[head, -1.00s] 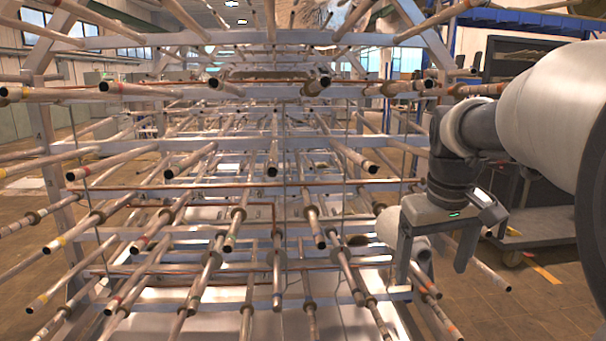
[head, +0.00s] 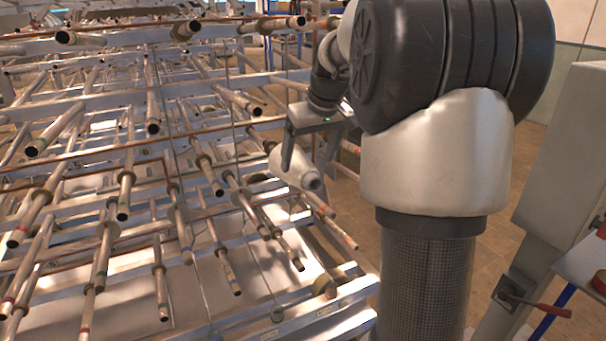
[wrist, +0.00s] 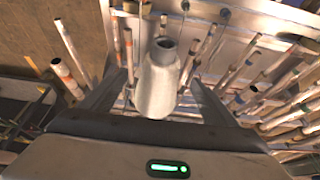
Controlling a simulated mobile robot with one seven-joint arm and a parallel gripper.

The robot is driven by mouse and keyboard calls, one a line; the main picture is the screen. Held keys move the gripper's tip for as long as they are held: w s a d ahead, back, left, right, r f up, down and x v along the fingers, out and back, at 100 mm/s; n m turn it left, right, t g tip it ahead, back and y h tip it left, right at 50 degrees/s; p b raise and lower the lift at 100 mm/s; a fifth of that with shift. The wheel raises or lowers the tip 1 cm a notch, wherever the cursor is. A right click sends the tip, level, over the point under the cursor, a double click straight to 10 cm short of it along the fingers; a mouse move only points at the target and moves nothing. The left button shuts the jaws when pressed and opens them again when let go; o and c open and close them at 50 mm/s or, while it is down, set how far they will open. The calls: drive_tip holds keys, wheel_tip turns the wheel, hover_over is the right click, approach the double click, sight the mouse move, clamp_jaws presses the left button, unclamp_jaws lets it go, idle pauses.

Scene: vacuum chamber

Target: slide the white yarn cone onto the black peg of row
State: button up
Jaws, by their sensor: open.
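The white yarn cone (head: 291,166) is at the right side of the rack in the head view, tilted with its narrow, dark-tipped end toward the lower right. My gripper (head: 307,166) is open around it, one finger on either side. In the wrist view the cone (wrist: 158,85) lies between the spread fingers of my gripper (wrist: 152,78), with visible gaps on both sides. Its dark open end points away from the palm. I cannot tell whether a peg runs inside the cone. Many pegs have dark ends, so I cannot single out the black peg.
The metal rack (head: 180,96) fills the left and middle with several rows of projecting pegs, some close around my gripper. Pegs (wrist: 68,80) also stand left of the cone in the wrist view. Open brown floor (head: 500,270) lies to the right, beside a grey panel (head: 565,150).

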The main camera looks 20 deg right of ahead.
sight(303, 174)
drive_tip(key=x, duration=0.7)
drive_tip(key=shift+f, duration=0.15)
drive_tip(key=shift+c, duration=0.4)
drive_tip(key=c, duration=1.4)
drive_tip(key=shift+w+a+f+p, duration=0.1)
drive_tip(key=shift+w+p, duration=0.9)
drive_tip(key=shift+w, duration=0.75)
drive_tip(key=shift+w+f+p, duration=0.1)
drive_tip(key=shift+w+p, duration=0.9)
drive_tip(key=shift+w, duration=0.75)
drive_tip(key=shift+c, duration=0.4)
drive_tip(key=shift+w+f, duration=0.1)
drive_tip(key=shift+w, duration=0.85)
drive_tip(key=o, duration=1.6)
drive_tip(key=shift+s, duration=0.1)
